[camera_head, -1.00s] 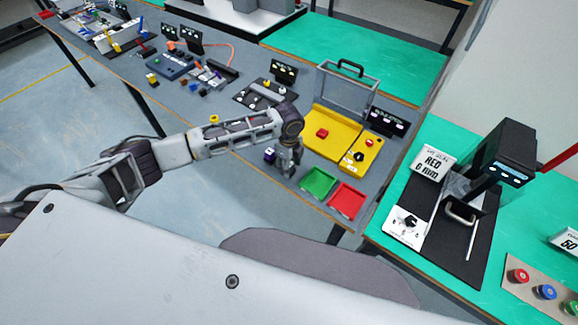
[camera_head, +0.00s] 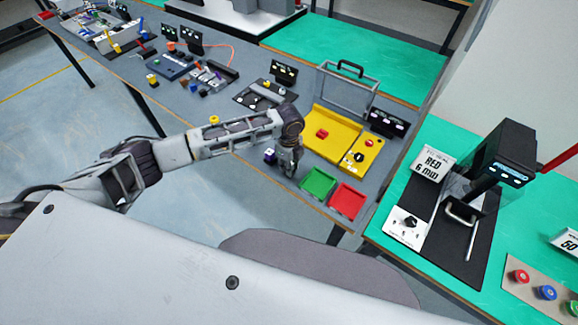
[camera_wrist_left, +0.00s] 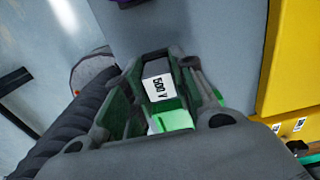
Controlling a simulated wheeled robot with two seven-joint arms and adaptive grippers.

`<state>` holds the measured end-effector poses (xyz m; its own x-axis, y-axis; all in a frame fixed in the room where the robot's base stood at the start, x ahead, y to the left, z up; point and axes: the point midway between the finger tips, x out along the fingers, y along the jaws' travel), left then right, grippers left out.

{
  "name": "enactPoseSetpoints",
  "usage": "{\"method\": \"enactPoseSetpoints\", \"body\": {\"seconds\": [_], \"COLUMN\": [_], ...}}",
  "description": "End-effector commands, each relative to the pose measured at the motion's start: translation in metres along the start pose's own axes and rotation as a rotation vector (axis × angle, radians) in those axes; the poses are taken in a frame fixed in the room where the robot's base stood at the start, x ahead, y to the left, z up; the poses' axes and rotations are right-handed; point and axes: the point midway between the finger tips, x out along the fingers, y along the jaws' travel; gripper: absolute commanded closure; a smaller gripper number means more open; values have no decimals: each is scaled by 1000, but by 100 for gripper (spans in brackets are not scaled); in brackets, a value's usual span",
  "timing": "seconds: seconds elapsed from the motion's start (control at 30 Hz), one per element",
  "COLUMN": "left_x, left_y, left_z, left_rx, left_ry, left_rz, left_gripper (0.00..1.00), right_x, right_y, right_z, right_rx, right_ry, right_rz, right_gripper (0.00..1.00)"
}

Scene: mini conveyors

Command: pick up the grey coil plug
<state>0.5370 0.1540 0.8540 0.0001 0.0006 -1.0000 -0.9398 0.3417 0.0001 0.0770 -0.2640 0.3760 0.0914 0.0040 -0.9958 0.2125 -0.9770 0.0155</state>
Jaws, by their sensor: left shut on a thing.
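The grey coil plug (camera_wrist_left: 158,70) sits between the fingers of my left gripper in the left wrist view, with a white label reading "500 V" facing the camera. My left gripper (camera_head: 288,171) points down at the bench, left of the green tray, and is shut on the plug. It also fills the middle of the left wrist view (camera_wrist_left: 170,98). In the head view the fingers hide the plug, and I cannot tell whether it touches the bench top. My right gripper is not in view.
A purple plug (camera_head: 270,156) stands just left of my left gripper. A green tray (camera_head: 318,182) and a red tray (camera_head: 346,201) lie to its right. A yellow station (camera_head: 335,133) with a clear raised lid (camera_head: 347,90) stands behind. The grey bench edge is close in front.

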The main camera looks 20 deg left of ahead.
Motion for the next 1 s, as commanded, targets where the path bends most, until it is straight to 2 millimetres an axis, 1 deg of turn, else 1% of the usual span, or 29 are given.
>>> {"method": "enactPoseSetpoints", "body": {"seconds": [0.17,0.27,0.47,0.6,0.8,0.9,1.0], "left_x": [-5,-13,-37,-59,-85,-94,-98], "left_y": [0,-1,-1,-2,-1,-1,0], "left_z": [0,0,0,0,0,0,0], "left_rx": [0,0,1,0,-1,0,0], "left_ry": [0,0,1,0,0,0,1], "left_rz": [-1,-3,-2,-4,-2,-2,0], "left_gripper": [97,97,97,97,97,97,97], "right_x": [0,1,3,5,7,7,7], "right_y": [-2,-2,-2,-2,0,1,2], "right_z": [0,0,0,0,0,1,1], "right_rx": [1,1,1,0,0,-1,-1], "right_ry": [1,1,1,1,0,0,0], "right_rz": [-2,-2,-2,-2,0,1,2], "right_gripper": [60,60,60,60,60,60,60]}}
